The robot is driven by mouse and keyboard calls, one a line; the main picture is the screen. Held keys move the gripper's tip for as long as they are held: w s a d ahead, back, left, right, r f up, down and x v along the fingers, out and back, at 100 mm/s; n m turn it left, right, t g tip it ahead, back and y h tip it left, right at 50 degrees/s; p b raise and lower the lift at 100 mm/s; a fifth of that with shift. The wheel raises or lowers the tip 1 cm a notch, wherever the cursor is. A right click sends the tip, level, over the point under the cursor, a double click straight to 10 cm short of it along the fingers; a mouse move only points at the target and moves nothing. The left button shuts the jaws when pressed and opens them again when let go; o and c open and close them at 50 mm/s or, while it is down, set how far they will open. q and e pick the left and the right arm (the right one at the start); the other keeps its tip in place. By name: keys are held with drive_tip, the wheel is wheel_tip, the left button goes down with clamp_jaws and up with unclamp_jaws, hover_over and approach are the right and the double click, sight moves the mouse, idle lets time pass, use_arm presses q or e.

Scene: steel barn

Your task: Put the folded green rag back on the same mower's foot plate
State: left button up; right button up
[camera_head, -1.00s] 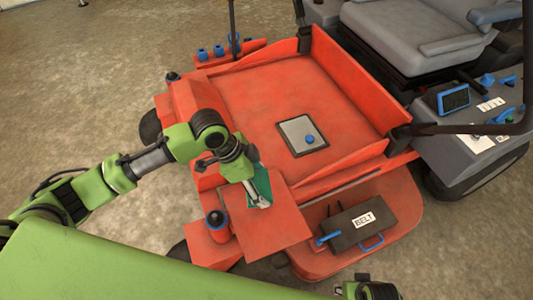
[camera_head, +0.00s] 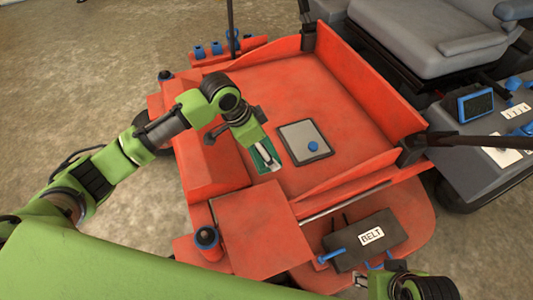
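The folded green rag (camera_head: 259,152) is in the grip of my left gripper (camera_head: 268,159), whose fingers look closed on it; the gripper covers part of it. Both are over the left part of the mower's red foot plate (camera_head: 265,98), left of the grey panel with a blue knob. I cannot tell whether the rag touches the plate. My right arm's wrist shows at the bottom right edge, with the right gripper (camera_head: 361,281) only partly visible, so its opening is unclear.
The grey panel (camera_head: 305,142) lies on the foot plate. A raised red cover (camera_head: 250,225) is nearer me, beside a blue-topped post (camera_head: 206,237). A black BELT box (camera_head: 362,240) stands at the lower right. Red side walls edge the plate; its far part is bare.

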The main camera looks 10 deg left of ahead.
sight(266, 145)
use_arm(q)
drive_tip(key=shift+w+a+f, duration=0.1)
drive_tip(key=shift+w+f, duration=0.6)
drive_tip(key=shift+w, duration=0.3)
drive_tip(key=shift+w+a+f+b, duration=0.15)
drive_tip(key=shift+w+f+b, duration=0.5)
drive_tip(key=shift+f, duration=0.15)
drive_tip(key=w+f, duration=0.1)
drive_tip(key=w+f+b, duration=0.1)
drive_tip(key=f, duration=0.1)
drive_tip(key=shift+w+a, duration=0.2)
drive_tip(key=shift+w, duration=0.1)
drive_tip(key=shift+w+f, duration=0.15)
drive_tip(key=shift+f, duration=0.05)
wheel_tip(266, 145, down, 3)
drive_tip(key=shift+w+b, duration=0.1)
drive_tip(key=shift+b, duration=0.9)
drive_tip(key=shift+f, duration=0.1)
use_arm(e)
drive_tip(key=w+a+r+t+y, duration=0.1)
drive_tip(key=w+a+r+t, duration=0.2)
drive_tip(key=w+r+t, duration=0.2)
drive_tip(key=w+a+r+t+y, duration=0.2)
drive_tip(key=w+r+t, duration=0.4)
drive_tip(key=w, duration=0.7)
wheel_tip(266, 145, up, 3)
drive_tip(key=shift+a+f+n, duration=0.15)
drive_tip(key=shift+a+n, duration=0.15)
drive_tip(key=shift+a, duration=0.5)
